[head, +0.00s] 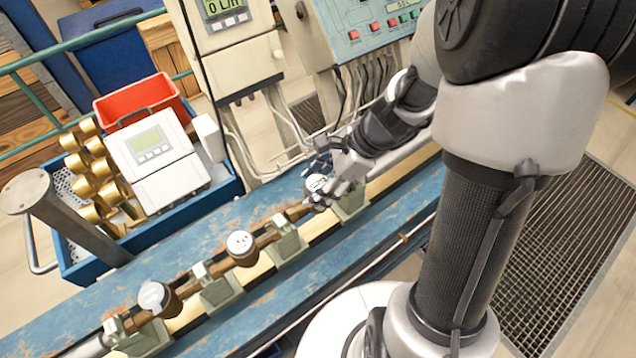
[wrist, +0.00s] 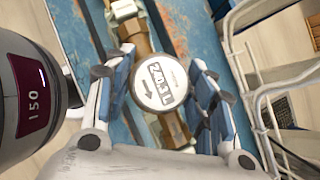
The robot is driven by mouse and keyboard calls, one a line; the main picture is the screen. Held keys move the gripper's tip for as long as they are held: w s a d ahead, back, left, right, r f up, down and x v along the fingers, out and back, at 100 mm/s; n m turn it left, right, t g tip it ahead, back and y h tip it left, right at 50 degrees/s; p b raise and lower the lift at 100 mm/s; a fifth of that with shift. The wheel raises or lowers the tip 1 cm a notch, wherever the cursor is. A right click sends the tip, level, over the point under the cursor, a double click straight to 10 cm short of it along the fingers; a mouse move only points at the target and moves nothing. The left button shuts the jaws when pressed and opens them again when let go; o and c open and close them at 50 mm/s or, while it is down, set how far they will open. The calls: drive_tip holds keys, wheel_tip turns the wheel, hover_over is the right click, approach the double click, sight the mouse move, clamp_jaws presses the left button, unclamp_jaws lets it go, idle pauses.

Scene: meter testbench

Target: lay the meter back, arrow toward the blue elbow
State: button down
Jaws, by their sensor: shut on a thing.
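The meter (wrist: 160,88) is a round, white-faced dial on a brass body, with a number and a small arrow printed on the face. My gripper (wrist: 158,92) is shut on the meter, with blue-padded fingers on both sides. In the head view my gripper (head: 330,180) is over the blue bench, with the meter (head: 317,183) partly hidden by the fingers. The meter is in line with the brass pipe run; I cannot tell whether it rests there or is lifted. I cannot make out a blue elbow.
Two more round meters (head: 240,243) and (head: 157,296) sit in the pipe run on the blue bench (head: 190,240), between grey-green clamps (head: 222,288). A blue cart (head: 235,190) holds brass parts, a red bin (head: 145,98) and a white display unit (head: 158,160).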

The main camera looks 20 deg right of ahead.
drive_tip(key=shift+f, duration=0.25)
idle(0.3)
drive_tip(key=shift+f+b, duration=1.15)
drive_tip(key=shift+f, duration=0.1)
drive_tip(key=shift+f, duration=0.35)
idle(0.4)
drive_tip(key=c, duration=0.6)
unclamp_jaws()
drive_tip(key=shift+c, duration=0.2)
wheel_tip(320, 180, up, 9)
drive_tip(key=p, duration=0.8)
drive_tip(key=shift+r, duration=0.1)
